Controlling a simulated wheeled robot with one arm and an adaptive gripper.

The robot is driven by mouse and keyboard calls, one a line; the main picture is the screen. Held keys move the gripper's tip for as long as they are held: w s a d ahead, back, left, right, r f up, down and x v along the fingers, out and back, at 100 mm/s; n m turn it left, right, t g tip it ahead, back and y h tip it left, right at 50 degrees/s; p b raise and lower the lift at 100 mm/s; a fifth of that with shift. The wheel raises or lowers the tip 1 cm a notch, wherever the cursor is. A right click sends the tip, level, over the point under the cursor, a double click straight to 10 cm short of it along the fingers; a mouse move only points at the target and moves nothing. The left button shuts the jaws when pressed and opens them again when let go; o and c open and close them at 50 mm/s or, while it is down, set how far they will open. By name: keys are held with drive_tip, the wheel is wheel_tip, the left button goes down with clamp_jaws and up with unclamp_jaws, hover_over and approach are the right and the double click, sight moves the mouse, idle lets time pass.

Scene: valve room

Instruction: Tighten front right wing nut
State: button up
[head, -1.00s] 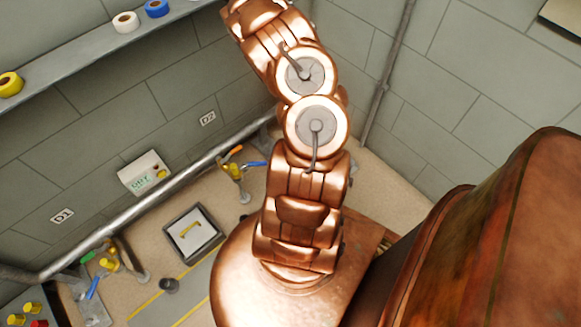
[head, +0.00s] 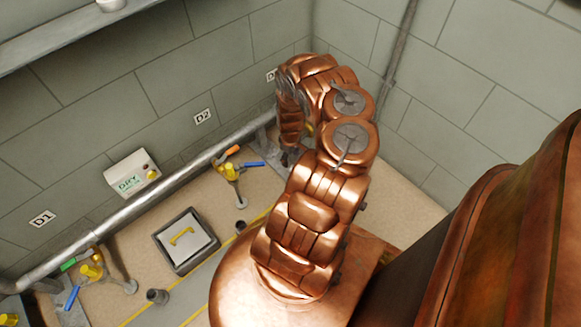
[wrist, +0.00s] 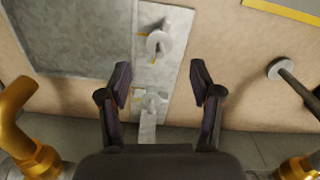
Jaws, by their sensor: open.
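My gripper (wrist: 160,88) is open and empty in the wrist view, its two dark fingers apart. A pale metal plate (wrist: 147,132) runs between and beyond them. On it are a grey round fitting (wrist: 159,43) with an upright stub, beyond the fingertips, and a smaller grey fitting (wrist: 152,104) between the fingers. Both have yellow marks beside them. I cannot tell for sure which is the front right wing nut. In the head view my copper arm bends over and down near the back wall, and hides the gripper's jaws.
Yellow pipe parts stand at lower left (wrist: 30,135) and lower right (wrist: 298,168) in the wrist view. A grey post (wrist: 295,86) stands at right. In the head view are a hatch with a yellow handle (head: 183,236), a wall pipe (head: 130,221), valves (head: 231,171) and a box (head: 132,173).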

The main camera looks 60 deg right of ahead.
sight(291, 169)
drive_tip(key=shift+f+b, duration=1.95)
drive_tip(key=shift+f, duration=1.15)
drive_tip(key=c, duration=1.1)
drive_tip(key=shift+c, duration=0.2)
